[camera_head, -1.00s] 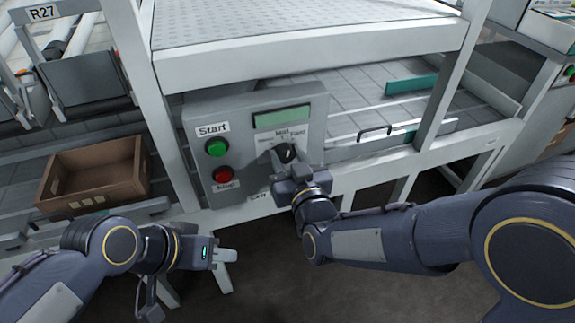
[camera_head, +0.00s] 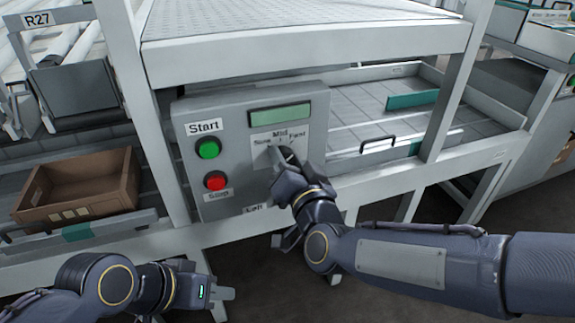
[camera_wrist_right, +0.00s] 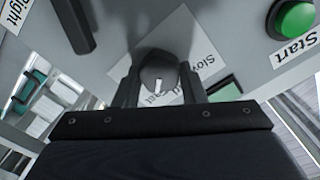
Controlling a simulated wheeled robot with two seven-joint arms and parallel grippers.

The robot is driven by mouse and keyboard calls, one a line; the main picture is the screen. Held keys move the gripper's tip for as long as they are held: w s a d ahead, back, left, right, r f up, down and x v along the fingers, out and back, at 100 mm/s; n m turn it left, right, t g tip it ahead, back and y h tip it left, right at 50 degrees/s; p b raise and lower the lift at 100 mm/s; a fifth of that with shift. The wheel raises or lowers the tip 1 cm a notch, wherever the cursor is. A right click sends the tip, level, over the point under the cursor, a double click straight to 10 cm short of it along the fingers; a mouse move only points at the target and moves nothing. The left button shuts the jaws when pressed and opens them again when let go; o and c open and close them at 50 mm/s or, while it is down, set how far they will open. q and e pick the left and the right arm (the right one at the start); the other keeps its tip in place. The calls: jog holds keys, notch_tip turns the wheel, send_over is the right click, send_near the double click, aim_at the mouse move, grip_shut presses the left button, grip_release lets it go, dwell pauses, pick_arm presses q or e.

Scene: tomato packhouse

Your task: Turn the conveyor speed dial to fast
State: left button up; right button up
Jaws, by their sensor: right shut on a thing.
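The conveyor speed dial is a dark knob with a white mark in the right wrist view (camera_wrist_right: 160,72). It sits on the grey control panel (camera_head: 240,185), below the Slow, Mid and Fast labels (camera_head: 280,134). My right gripper (camera_head: 284,157) is shut on the dial, one finger on each side in the right wrist view. The white mark points down in that picture; I cannot tell which label it meets, as the gripper partly hides them. In the head view the hand covers most of the dial. My left gripper (camera_head: 222,293) is low, apart from the panel; its finger gap is unclear.
A green Start button (camera_head: 208,149) and a red button (camera_head: 215,181) are left of the dial. A brown crate (camera_head: 75,215) stands at left. White frame posts (camera_head: 150,130) flank the panel. Floor shows below.

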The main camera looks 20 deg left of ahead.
dwell(0.4)
jog(key=o, duration=1)
jog(key=p+v, duration=0.1)
jog(key=v, duration=0.6)
jog(key=shift+s+d, duration=0.25)
jog(key=shift+s, duration=0.1)
